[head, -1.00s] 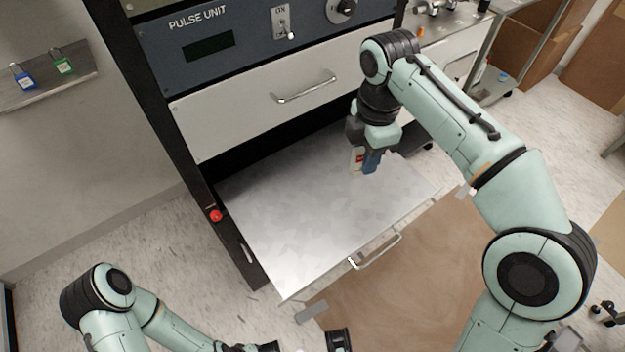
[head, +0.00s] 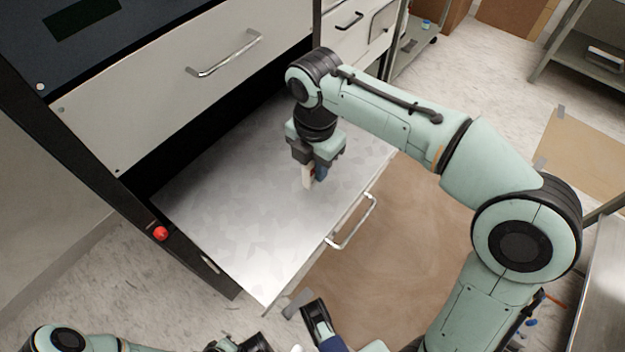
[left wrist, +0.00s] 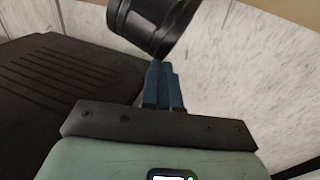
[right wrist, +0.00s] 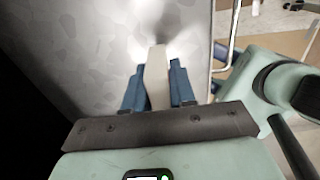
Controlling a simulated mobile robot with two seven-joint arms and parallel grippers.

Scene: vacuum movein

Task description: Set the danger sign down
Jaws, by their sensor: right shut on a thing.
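In the right wrist view the sign (right wrist: 157,75) stands edge-on between the two blue fingers (right wrist: 156,88). The gripper points down over the pulled-out metal shelf (head: 230,200), towards its right front part. I cannot tell whether the sign's lower end touches the shelf. In the left wrist view my left gripper (left wrist: 163,85) has its blue fingers together with nothing seen between them.
A drawer front with a handle (head: 225,55) is above the shelf. The shelf has its own front handle (head: 352,222). A red button (head: 160,233) is on the black cabinet post. The shelf's left and middle are bare. A brown sheet (head: 400,225) covers the floor in front.

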